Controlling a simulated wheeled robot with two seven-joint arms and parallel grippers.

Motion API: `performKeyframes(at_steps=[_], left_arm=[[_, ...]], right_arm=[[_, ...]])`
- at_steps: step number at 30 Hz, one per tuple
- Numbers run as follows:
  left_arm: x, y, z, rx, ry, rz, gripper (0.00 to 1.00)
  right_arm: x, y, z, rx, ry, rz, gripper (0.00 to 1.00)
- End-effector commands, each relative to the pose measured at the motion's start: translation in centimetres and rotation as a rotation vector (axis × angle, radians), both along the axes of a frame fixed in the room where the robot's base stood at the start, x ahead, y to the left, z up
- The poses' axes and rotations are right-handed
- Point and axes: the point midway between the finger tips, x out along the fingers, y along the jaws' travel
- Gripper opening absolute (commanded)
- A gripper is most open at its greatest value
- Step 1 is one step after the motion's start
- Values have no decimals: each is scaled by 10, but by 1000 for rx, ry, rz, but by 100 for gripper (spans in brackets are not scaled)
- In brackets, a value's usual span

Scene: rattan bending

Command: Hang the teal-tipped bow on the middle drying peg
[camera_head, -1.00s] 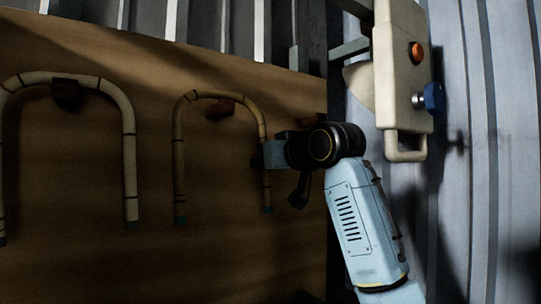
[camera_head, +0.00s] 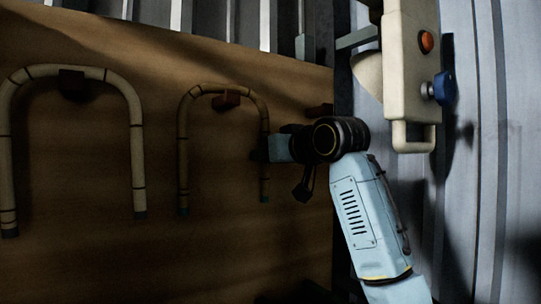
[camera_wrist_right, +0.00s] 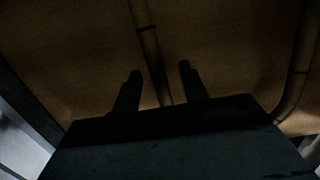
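The teal-tipped bow (camera_head: 182,150) is a pale, narrow U-shaped rod with dark bands. It is upside down on the brown board, legs straight down, teal tips at the bottom. Its arch lies over the reddish middle peg (camera_head: 227,100) and seems to rest on it. My right gripper (camera_head: 262,150) is beside the bow's right leg. In the right wrist view its two dark fingers (camera_wrist_right: 157,76) are apart, with the leg (camera_wrist_right: 150,50) passing between them and a gap on both sides. The fingertips are hard to make out in the head view. My left gripper is out of view.
A wider bow (camera_head: 137,150) hangs on the left peg (camera_head: 72,82). The right peg (camera_head: 320,110) is bare, just above my right wrist. A cream box (camera_head: 408,70) with an orange button, blue knob and handle is at the upper right. The lower board is clear.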

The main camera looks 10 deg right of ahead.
Motion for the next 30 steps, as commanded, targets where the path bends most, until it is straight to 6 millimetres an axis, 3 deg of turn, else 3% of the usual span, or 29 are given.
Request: performKeyframes(at_steps=[11,24,30], left_arm=[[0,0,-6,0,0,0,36],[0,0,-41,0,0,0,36],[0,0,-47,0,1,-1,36]], right_arm=[[-10,-5,1,0,-2,-1,43],[-95,-39,13,0,-5,-2,43],[-118,-48,17,0,-2,-1,43]])
